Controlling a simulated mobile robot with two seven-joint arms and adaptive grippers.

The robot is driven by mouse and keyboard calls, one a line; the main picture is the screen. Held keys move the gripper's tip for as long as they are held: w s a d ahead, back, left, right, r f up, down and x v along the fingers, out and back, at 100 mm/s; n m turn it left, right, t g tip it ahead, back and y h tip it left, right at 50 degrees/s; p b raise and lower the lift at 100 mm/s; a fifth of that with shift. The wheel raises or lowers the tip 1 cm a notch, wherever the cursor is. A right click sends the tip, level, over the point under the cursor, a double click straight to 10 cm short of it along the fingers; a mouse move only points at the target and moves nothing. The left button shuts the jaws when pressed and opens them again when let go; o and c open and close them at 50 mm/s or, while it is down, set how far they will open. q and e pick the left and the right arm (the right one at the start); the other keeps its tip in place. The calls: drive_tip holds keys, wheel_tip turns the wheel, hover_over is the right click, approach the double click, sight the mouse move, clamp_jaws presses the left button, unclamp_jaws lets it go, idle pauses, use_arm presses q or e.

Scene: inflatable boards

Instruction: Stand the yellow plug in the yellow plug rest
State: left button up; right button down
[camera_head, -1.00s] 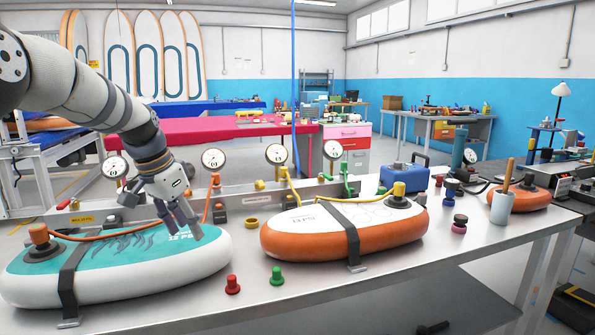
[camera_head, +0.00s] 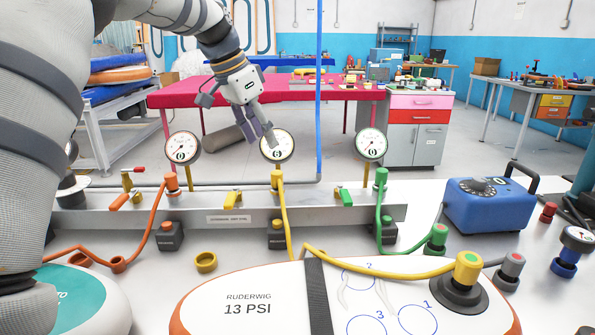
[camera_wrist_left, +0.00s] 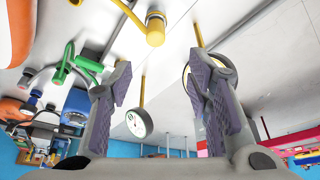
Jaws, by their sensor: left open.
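A yellow plug (camera_head: 467,267) sits upright on the black valve of the orange-edged white board, with a yellow hose attached. The hose leads back to a yellow fitting (camera_head: 277,179) on the grey manifold. An empty yellow ring (camera_head: 205,262) lies on the bench left of that board; a black block (camera_head: 277,233) with a yellow mark stands by the manifold. I cannot tell for sure which is the plug rest. My left gripper (camera_head: 262,138) is open and empty, in front of the middle gauge and well away from the plug. Its spread fingers also show in the left wrist view (camera_wrist_left: 168,100).
Gauges, orange and green hoses and the manifold (camera_head: 230,213) line the bench's back. A blue pump box (camera_head: 490,205) stands at right. A green plug (camera_head: 437,237) is near the board. A teal board (camera_head: 85,300) is at lower left, partly behind my arm.

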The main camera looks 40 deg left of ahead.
sight(276, 172)
use_arm(q)
drive_tip(key=x, duration=0.7)
drive_tip(key=s+x, duration=0.1)
drive_tip(key=x, duration=0.2)
drive_tip(key=shift+w+d+f+b, duration=0.1)
drive_tip(key=shift+d+f+b, duration=0.1)
drive_tip(key=shift+f+b, duration=0.3)
clamp_jaws()
